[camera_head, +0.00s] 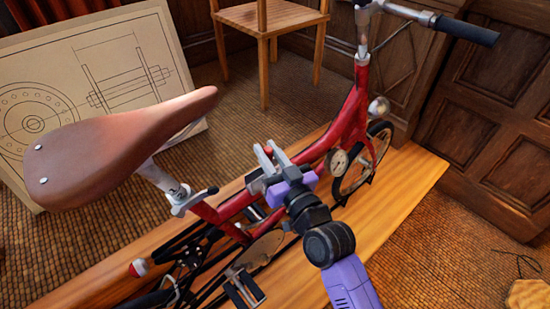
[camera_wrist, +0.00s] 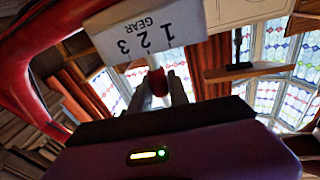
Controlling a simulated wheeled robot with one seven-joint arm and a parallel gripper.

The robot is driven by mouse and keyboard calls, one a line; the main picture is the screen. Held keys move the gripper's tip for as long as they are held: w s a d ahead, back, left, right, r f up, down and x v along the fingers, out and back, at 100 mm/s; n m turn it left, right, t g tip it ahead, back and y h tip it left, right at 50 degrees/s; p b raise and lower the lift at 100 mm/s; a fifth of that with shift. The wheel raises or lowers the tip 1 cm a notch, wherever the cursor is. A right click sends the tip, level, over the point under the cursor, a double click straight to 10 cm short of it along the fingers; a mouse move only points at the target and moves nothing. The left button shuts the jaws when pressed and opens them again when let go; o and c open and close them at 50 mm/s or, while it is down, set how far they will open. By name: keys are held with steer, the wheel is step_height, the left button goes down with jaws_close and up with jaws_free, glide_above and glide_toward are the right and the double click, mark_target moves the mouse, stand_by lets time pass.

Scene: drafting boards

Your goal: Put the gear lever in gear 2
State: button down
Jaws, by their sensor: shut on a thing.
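The gear lever's red knob (camera_wrist: 156,82) shows in the wrist view between the two fingers of my gripper (camera_wrist: 158,92), which are shut on it. The white gear plate (camera_wrist: 185,25), marked 1, 2, 3 and GEAR, appears upside down just above the knob. The knob appears roughly in line with the 2, though the lever's shaft is hidden and the slant makes this uncertain. In the head view my gripper (camera_head: 268,158) is at the red bicycle's (camera_head: 345,120) frame tube, between saddle and handlebar. There the lever is mostly hidden by the fingers.
The brown saddle (camera_head: 120,135) is left of my gripper. The handlebar grip (camera_head: 467,29) is at the upper right. The bicycle stands on a wooden platform (camera_head: 410,180). A drawing board (camera_head: 110,70) and a wooden chair (camera_head: 275,20) are behind it.

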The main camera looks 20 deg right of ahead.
steer(key=shift+s+a+n, duration=0.1)
steer(key=shift+a+n, duration=0.25)
steer(key=shift+n, duration=0.25)
steer(key=c, duration=1.3)
jaws_free()
steer(key=shift+o, duration=0.2)
steer(key=shift+s+f+b, duration=0.2)
steer(key=shift+s+b, duration=0.15)
steer(key=shift+s, duration=0.2)
steer(key=s, duration=0.6)
steer(key=shift+s+d+f+b, duration=0.2)
steer(key=shift+s+d+b, duration=0.15)
steer(key=shift+d+b, duration=0.1)
